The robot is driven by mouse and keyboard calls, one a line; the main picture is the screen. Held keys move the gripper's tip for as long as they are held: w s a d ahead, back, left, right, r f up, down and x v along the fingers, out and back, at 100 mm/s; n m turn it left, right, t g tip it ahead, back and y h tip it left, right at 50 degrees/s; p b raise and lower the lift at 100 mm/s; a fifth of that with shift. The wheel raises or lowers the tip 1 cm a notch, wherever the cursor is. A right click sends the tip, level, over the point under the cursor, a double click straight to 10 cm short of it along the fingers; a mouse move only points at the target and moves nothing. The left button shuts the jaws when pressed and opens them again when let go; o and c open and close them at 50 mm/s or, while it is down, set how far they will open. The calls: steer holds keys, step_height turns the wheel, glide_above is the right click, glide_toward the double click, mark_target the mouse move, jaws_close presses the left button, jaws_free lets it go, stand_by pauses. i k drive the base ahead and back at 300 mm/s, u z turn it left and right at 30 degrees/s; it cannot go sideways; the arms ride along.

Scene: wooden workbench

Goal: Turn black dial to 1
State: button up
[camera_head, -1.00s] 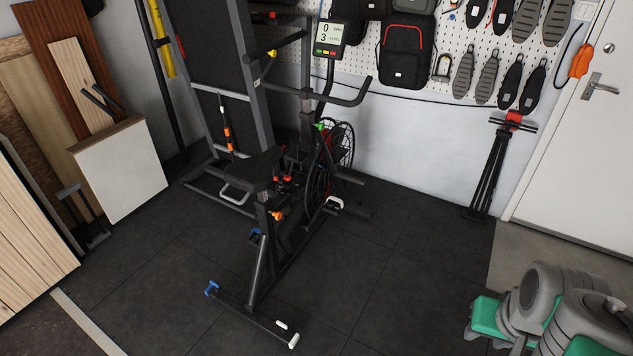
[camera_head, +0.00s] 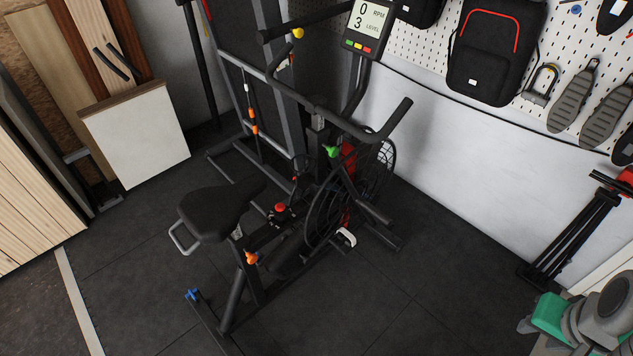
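An exercise bike with a black saddle (camera_head: 215,210) stands in the middle of the view. Its display (camera_head: 366,27) reads 0 RPM and level 3. A red knob (camera_head: 280,208) sits above a dark part on the bike's frame, in front of the saddle. A green knob (camera_head: 331,152) is by the flywheel, and an orange knob (camera_head: 251,258) is below the saddle. I cannot make out the black dial or its marks among the dark bike parts.
The bike's handlebar (camera_head: 385,128) reaches out to the right. A white-faced panel (camera_head: 138,135) and boards lean at the left. A pegboard wall with a black backpack (camera_head: 492,50) runs behind. Dark floor (camera_head: 445,290) is clear at the right of the bike.

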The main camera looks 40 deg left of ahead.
mark_target(283, 216)
steer(key=i, duration=1.15)
steer(key=u, duration=3.9)
